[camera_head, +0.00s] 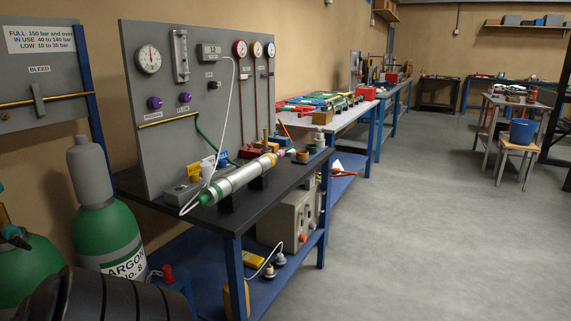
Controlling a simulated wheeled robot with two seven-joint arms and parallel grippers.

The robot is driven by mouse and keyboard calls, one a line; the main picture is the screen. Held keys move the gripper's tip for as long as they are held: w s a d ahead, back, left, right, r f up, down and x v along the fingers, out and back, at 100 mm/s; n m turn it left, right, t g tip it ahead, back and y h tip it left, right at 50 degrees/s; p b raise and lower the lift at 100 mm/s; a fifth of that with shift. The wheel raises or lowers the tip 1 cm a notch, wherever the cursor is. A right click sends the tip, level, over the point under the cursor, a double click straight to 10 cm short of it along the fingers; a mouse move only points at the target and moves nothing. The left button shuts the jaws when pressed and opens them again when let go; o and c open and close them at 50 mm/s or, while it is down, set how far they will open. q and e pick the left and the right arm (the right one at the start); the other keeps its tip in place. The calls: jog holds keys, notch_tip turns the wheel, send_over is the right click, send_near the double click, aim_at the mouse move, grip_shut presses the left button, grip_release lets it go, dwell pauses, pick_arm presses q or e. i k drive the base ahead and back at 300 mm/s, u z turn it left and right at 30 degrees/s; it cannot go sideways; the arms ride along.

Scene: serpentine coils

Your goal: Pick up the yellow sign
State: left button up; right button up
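A flat yellow item (253,259) lies on the blue lower shelf; I cannot tell which of the two is the sign. Neither of my grippers is in view.
A grey gauge panel (195,110) rises behind the bench. A green argon cylinder (108,235) stands at the left. A grey box (290,219) sits under the bench. Further benches (345,125) line the wall.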

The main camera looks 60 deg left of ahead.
aim_at(192, 170)
jog(key=u, duration=0.4)
jog(key=i, duration=1.6)
jog(key=u, duration=1.05)
